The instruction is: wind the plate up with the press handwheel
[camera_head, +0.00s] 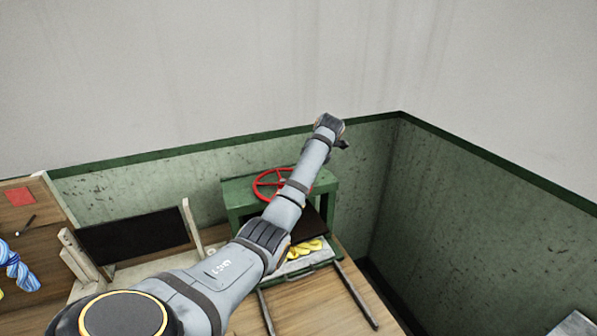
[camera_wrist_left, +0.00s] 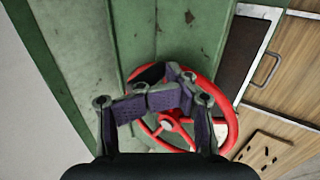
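The red handwheel (camera_head: 268,184) lies flat on top of the green press (camera_head: 238,199); my left arm crosses in front of its right part. A dark plate (camera_head: 313,222) shows under the press top, partly hidden by the arm. My left gripper (camera_head: 341,143) is beyond and above the wheel in the head view, its fingers mostly hidden. In the left wrist view, the gripper (camera_wrist_left: 178,88) has its fingertips drawn together over the handwheel (camera_wrist_left: 231,125), with nothing visible between them. It appears apart from the rim. My right gripper is out of view.
A tray (camera_head: 314,264) with yellow skeins sits at the press front, by two metal rails (camera_head: 355,294). A dark panel (camera_head: 133,235) in a pale wooden frame stands left. Green-and-white walls close off the back and right.

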